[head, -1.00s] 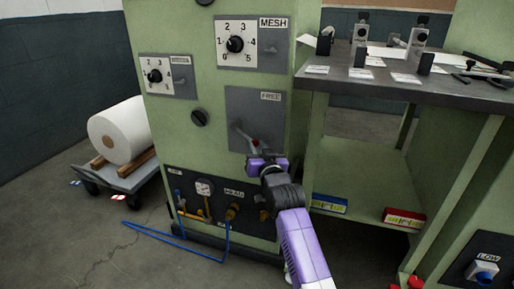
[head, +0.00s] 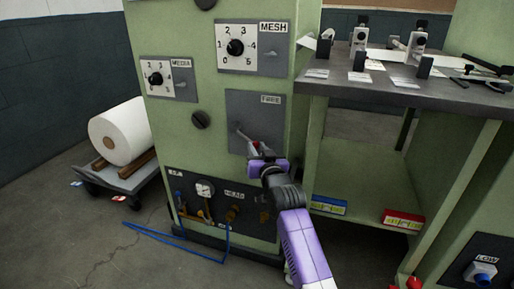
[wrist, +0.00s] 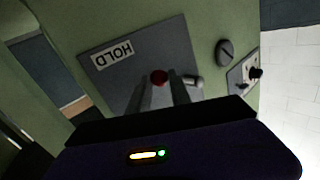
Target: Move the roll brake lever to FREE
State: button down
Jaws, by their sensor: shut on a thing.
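The roll brake lever (head: 243,133) stands out from a grey plate (head: 240,107) on the green machine. The plate's upper label reads FREE (head: 271,99). The lever slants down to the right from its pivot, toward the plate's lower part. In the wrist view its red knob (wrist: 159,77) sits between my fingers, and an upside-down HOLD label (wrist: 114,55) shows on the plate. My gripper (head: 256,150) is shut on the lever at the knob end. My gripper hides the plate's lower right part in the head view.
The MESH dial (head: 236,47) and MEDIA dial (head: 155,78) are above and left. Below are a gauge (head: 204,188), valves and a blue hose (head: 170,246). A dark worktop (head: 400,93) juts out at right. A white roll (head: 118,133) rests on a cart at left.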

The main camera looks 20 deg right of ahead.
jog(key=r+n+g+p, duration=0.1)
jog(key=r+p, duration=0.1)
jog(key=p, duration=0.3)
jog(key=d+r+n+g+h+p, duration=0.1)
jog(key=r+n+p, duration=0.1)
jog(key=p, duration=0.3)
jog(key=r+n+g+p, duration=0.1)
jog(key=r+p, duration=0.1)
jog(key=p, duration=0.3)
jog(key=shift+s+d+r+n+g, duration=0.15)
jog(key=shift+s+r+n+g, duration=0.1)
jog(key=shift+r+n+g, duration=0.15)
jog(key=p, duration=0.1)
jog(key=r+n+g+h+p, duration=0.1)
jog(key=p, duration=0.1)
jog(key=r+n+p, duration=0.1)
jog(key=shift+w+a+r+g+h, duration=0.2)
jog(key=shift+w+a+g+h, duration=0.1)
jog(key=shift+h, duration=0.1)
jog(key=shift+w+a+r+n+g+h+p, duration=0.2)
jog(key=shift+a+r+n+g+h+p, duration=0.2)
jog(key=shift+r+n+p, duration=0.15)
jog(key=shift+w+a+r+n+g+h+p, duration=0.2)
jog(key=shift+a+r+n+g+h+p, duration=0.1)
jog(key=shift+r+n+g+p, duration=0.25)
jog(key=c, duration=1.4)
grip_release()
jog(key=shift+o, duration=1)
jog(key=shift+f, duration=0.15)
jog(key=shift+a+f, duration=0.1)
